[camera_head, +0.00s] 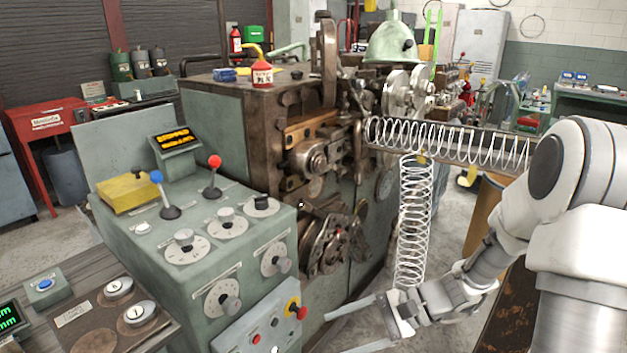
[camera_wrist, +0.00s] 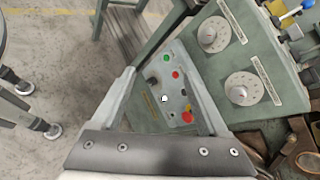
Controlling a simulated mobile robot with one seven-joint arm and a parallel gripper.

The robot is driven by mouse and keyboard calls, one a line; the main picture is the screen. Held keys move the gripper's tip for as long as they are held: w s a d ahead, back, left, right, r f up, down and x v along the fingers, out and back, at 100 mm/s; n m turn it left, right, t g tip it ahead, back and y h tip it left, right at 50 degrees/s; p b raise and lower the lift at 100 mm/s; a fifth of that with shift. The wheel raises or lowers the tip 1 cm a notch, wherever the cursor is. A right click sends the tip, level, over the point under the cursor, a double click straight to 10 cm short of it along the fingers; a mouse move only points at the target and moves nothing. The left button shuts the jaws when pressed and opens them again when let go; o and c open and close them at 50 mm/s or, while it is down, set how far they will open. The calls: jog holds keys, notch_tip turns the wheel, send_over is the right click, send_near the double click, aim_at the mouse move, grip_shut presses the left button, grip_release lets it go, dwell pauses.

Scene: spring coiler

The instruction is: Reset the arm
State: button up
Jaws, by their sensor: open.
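My gripper (camera_head: 338,333) is at the lower middle of the head view, at the end of my white and grey arm. Its two fingers are spread and point left toward the front panel (camera_head: 247,338) of the green control console. Nothing is between them. In the wrist view the gripper (camera_wrist: 156,63) is open, its fingers on either side of the panel with green, red, white and black controls. A gap seems to lie between the fingertips and the panel. A red emergency knob (camera_head: 298,310) sits on a yellow base at the panel's right.
The spring coiler (camera_head: 245,130) stands behind the console (camera_head: 150,225). A horizontal wire coil (camera_head: 450,146) extends right toward my arm. Another coil (camera_head: 414,225) hangs down to just behind my gripper in the head view. The console top has dials and blue and red levers.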

jog(key=s+d+r+n+t+h+p, duration=0.2)
jog(key=s+d+r+n+h+p, duration=0.1)
jog(key=r, duration=0.9)
jog(key=s+d+r+n+t+h+p, duration=0.3)
jog(key=s+d+r+n+h, duration=0.2)
jog(key=s+r+n+h, duration=0.3)
notch_tip(320, 180, up, 5)
jog(key=s+h, duration=0.1)
jog(key=s, duration=0.1)
jog(key=shift+s+f+n+t+p, duration=0.2)
jog(key=shift+s+n+t+p, duration=0.1)
jog(key=shift+p, duration=0.1)
dwell(0.3)
